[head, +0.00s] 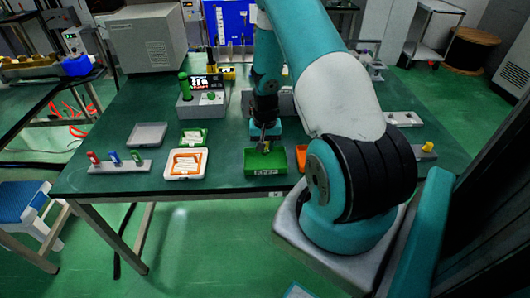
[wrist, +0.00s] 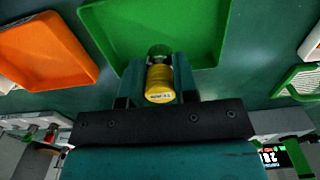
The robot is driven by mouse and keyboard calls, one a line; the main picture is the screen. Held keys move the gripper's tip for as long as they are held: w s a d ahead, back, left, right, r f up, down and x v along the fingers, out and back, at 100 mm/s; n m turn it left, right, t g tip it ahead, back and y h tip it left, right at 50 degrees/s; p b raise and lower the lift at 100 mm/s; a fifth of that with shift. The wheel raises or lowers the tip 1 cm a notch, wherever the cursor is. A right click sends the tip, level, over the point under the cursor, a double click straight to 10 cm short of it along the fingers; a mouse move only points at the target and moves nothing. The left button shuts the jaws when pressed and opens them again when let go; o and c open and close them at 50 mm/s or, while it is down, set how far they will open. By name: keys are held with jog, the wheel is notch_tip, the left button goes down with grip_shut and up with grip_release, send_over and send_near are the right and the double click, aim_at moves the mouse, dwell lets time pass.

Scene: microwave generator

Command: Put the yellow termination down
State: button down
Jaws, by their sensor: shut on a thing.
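My gripper (head: 264,139) is shut on the yellow termination (wrist: 159,84), a small ribbed yellow cylinder with a white label and a darker green rounded end. In the wrist view it sits between the two fingers. In the head view the yellow termination (head: 266,147) shows just below the fingers, over the green tray (head: 265,164). The green tray (wrist: 215,50) also lies beyond the fingers in the wrist view. I cannot tell how high the termination is above the tray floor.
An orange tray (head: 301,157) is right of the green tray, partly behind my arm. To the left are a white tray with orange rim (head: 185,164), a grey tray (head: 147,134) and a rack with coloured pieces (head: 117,165). A microwave generator box (head: 202,97) stands behind.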

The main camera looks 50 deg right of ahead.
aim_at(265, 162)
notch_tip(265, 162, down, 4)
jog(key=shift+f+p, duration=0.1)
jog(key=shift+p, duration=0.25)
jog(key=shift+f, duration=0.1)
jog(key=shift+s+f+b, duration=0.1)
jog(key=shift+f+b, duration=0.45)
jog(key=shift+b, duration=0.1)
jog(key=c, duration=0.9)
grip_release()
jog(key=shift+a+f, duration=0.1)
